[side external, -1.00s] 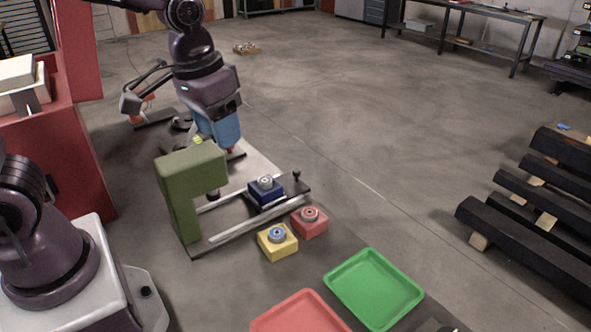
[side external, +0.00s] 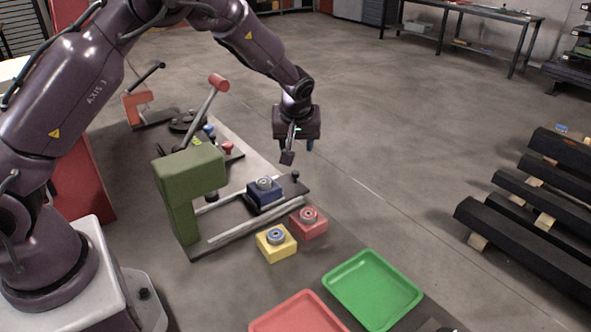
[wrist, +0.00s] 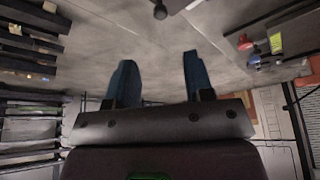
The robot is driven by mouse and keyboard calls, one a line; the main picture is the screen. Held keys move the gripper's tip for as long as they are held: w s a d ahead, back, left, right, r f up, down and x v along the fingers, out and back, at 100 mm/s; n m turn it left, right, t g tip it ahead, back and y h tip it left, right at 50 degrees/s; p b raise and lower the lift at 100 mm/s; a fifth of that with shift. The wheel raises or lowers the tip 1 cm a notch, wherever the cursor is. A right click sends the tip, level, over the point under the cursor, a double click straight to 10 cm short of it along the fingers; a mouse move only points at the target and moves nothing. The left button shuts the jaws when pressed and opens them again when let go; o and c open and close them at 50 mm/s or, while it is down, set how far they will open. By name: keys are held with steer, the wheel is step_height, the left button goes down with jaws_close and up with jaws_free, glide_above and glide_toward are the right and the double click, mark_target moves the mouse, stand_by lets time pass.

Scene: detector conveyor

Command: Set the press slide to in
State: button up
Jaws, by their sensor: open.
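The green press frame (side external: 178,165) stands on the dark bench, with a red-tipped lever (side external: 208,100) raised above it. Two pale rails (side external: 255,222) run out from it to the right. The dark press slide plate (side external: 293,188) sits at the outer end of the rails, clear of the press head. A blue block (side external: 264,193) with a round metal part rests on it. A small dark knob (side external: 295,175) stands upright at the plate's far side. My gripper (side external: 296,150) is open and empty, pointing down above that knob, apart from it. Its blue fingers (wrist: 158,65) show spread in the wrist view.
A yellow block (side external: 277,248) and a red block (side external: 309,226) with round parts sit just in front of the rails. A green tray (side external: 372,287) and a red tray (side external: 298,315) lie nearer the camera. Black beams (side external: 535,205) are stacked at right.

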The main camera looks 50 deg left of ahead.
mark_target(295, 172)
steer(key=x, duration=1.1)
steer(key=shift+f, duration=0.4)
steer(key=shift+s, duration=0.1)
jaws_close()
